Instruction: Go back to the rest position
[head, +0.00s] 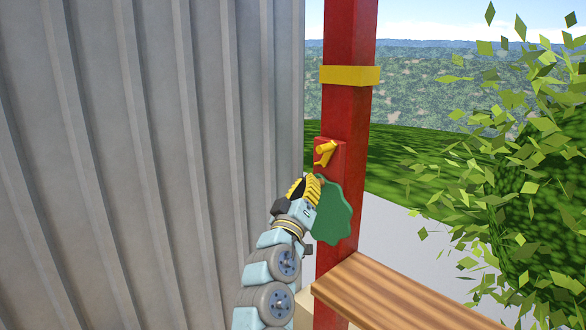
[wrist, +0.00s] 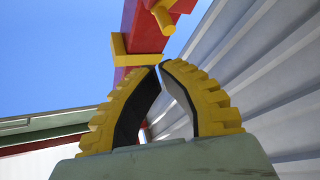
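My gripper (head: 308,188) is beside the red post in the head view, just below a yellow lever (head: 324,152) on a small red plate. In the wrist view my gripper (wrist: 160,66) has its two yellow-ridged fingers arched together, tips meeting or almost meeting. Nothing shows between them. The red post (head: 347,110) stands upright and carries a yellow band (head: 349,76). The post also shows above the fingertips in the wrist view (wrist: 146,38), with a yellow peg (wrist: 163,18) near the top edge.
A grey corrugated wall (head: 150,150) fills the left. A green scalloped piece (head: 332,212) is right beside my gripper, in front of the post. A wooden board (head: 385,297) lies below right. A leafy bush (head: 540,190) stands at the right.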

